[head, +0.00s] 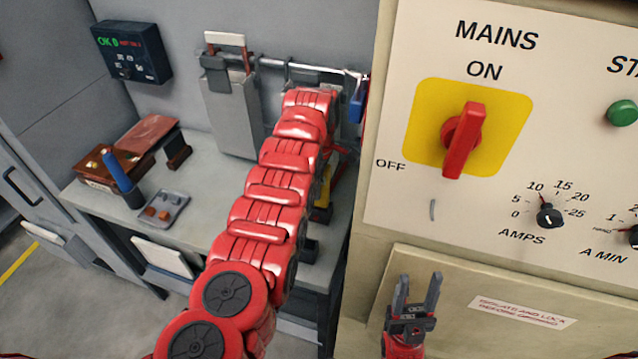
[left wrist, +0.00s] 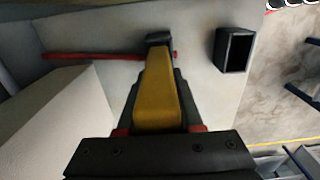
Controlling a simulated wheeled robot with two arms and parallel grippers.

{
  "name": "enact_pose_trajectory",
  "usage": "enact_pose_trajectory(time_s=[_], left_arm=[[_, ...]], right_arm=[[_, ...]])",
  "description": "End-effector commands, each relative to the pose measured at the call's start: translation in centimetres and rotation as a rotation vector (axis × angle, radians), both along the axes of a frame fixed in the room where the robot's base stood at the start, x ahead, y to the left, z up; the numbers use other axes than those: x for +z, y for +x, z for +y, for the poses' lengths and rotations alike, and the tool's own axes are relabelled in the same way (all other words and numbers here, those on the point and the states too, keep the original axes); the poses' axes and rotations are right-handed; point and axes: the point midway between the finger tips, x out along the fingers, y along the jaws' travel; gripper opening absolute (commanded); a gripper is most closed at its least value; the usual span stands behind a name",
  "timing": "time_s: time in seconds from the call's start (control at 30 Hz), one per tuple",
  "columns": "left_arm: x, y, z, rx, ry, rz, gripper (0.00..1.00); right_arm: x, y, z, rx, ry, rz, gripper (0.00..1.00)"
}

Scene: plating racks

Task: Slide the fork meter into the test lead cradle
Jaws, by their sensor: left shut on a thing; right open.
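The fork meter, a yellow body with dark edges and a dark top, fills the middle of the left wrist view (left wrist: 158,95). A sliver of its yellow side shows behind my red arm in the head view (head: 325,186). My left gripper (left wrist: 155,125) is shut on it; in the head view the arm mostly hides this gripper. A small black open-topped box (left wrist: 234,50), which looks like the test lead cradle, stands on the bench apart from the meter. A dark block, seemingly this box, shows in the head view (head: 310,251). My right gripper (head: 415,293) is open and empty before the cabinet.
A rail (head: 275,63) with hanging items runs along the wall. The mains cabinet (head: 400,220) stands close on the right.

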Motion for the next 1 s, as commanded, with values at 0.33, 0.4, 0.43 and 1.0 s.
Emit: enact_pose_trajectory(time_s=[0.33, 0.4, 0.43, 1.0], left_arm=[[-0.92, 0.01, 0.0, 0.0, 0.0, 0.0, 0.0], [-0.89, 0.01, 0.0, 0.0, 0.0, 0.0, 0.0], [-0.89, 0.02, 0.0, 0.0, 0.0, -0.001, 0.0], [-0.8, 0.0, -0.01, 0.0, 0.0, 0.0, 0.7]], right_arm=[[-0.58, 0.0, 0.0, 0.0, 0.0, 0.0, 0.5], [-0.57, 0.0, 0.0, 0.0, 0.0, 0.0, 0.5], [-0.57, 0.0, 0.0, 0.0, 0.0, 0.0, 0.5], [-0.55, 0.0, 0.0, 0.0, 0.0, 0.0, 0.5]])
